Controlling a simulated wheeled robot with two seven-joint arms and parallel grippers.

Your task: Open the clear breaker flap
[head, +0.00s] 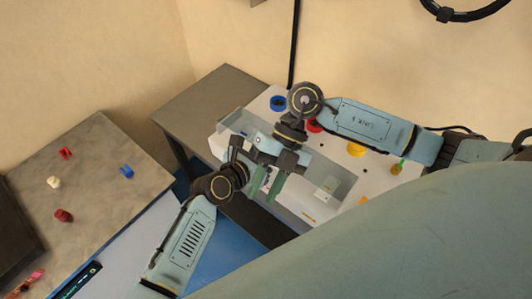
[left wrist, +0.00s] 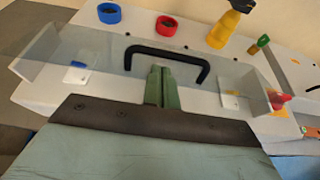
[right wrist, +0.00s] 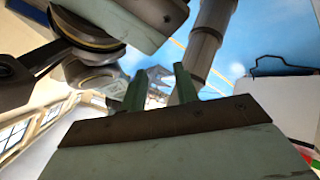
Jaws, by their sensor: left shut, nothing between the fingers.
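The clear breaker flap (left wrist: 100,50) is a see-through panel with side walls, across the pale machine in the left wrist view. A black bar handle (left wrist: 168,50) arches over it. My left gripper (left wrist: 161,72) is shut and empty, its green fingertips close to the handle's middle; I cannot tell whether they touch it. In the head view the flap (head: 327,170) is partly covered by my arms, and my left fingertips are hard to make out. My right gripper (head: 263,194) has parted green fingers in the head view, apart too in the right wrist view (right wrist: 160,76), with nothing between them.
A blue ring (head: 278,103), a red ring (head: 314,125), a yellow knob (head: 356,150) and a green knob (head: 397,167) sit on the machine's panel. A table (head: 105,150) at left holds small red, white and blue pieces. My two wrists are crowded close together over the machine.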

